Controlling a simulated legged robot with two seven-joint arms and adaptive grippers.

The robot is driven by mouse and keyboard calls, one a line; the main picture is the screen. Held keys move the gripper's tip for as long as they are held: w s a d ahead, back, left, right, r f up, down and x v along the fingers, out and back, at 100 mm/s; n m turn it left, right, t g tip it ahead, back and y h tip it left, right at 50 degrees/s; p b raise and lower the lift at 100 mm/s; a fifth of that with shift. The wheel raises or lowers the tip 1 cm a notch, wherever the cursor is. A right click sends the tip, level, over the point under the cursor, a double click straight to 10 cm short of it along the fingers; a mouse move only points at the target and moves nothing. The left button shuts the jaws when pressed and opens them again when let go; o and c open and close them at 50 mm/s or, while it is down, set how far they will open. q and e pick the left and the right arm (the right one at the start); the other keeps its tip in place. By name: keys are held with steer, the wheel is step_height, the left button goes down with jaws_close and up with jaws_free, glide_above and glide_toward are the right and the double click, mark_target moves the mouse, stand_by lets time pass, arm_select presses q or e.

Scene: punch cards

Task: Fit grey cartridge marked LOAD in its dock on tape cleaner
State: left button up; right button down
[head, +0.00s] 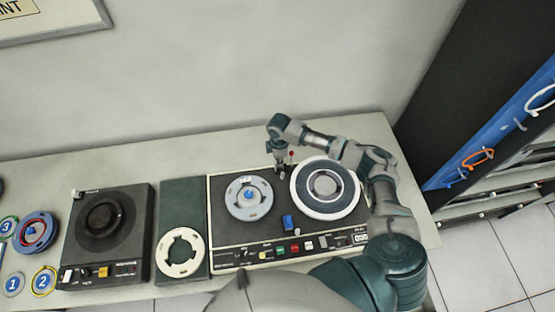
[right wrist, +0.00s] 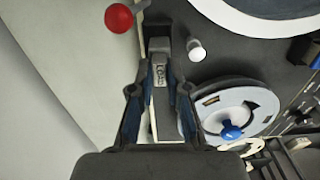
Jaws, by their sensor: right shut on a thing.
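The tape cleaner (head: 226,232) is the dark deck with two reels at the right of the table. My right gripper (head: 282,172) is above its back edge, between the two reels. In the right wrist view my right gripper (right wrist: 160,92) is shut on the grey cartridge (right wrist: 159,77), whose pale label reads LOAD. The cartridge lies lengthwise between the fingers, over the deck's edge. In the head view the gripper mostly hides it. The dock is not clearly seen, and I cannot tell whether the cartridge touches it. My left gripper is not in view.
A red ball knob (right wrist: 118,18) and a white post (right wrist: 196,51) stand close to the cartridge. The grey reel with a blue hub (right wrist: 231,132) is beside the fingers. A large white-rimmed reel (head: 325,188) is at right. Another deck (head: 108,235) stands left.

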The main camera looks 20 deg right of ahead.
steer(key=shift+d, duration=0.5)
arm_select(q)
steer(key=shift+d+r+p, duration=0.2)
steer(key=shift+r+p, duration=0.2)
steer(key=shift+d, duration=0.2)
arm_select(e)
steer(key=shift+d+f, duration=0.2)
steer(key=shift+d, duration=0.1)
steer(key=c, duration=1.1)
jaws_free()
steer(key=shift+a, duration=0.15)
steer(key=shift+c, duration=0.7)
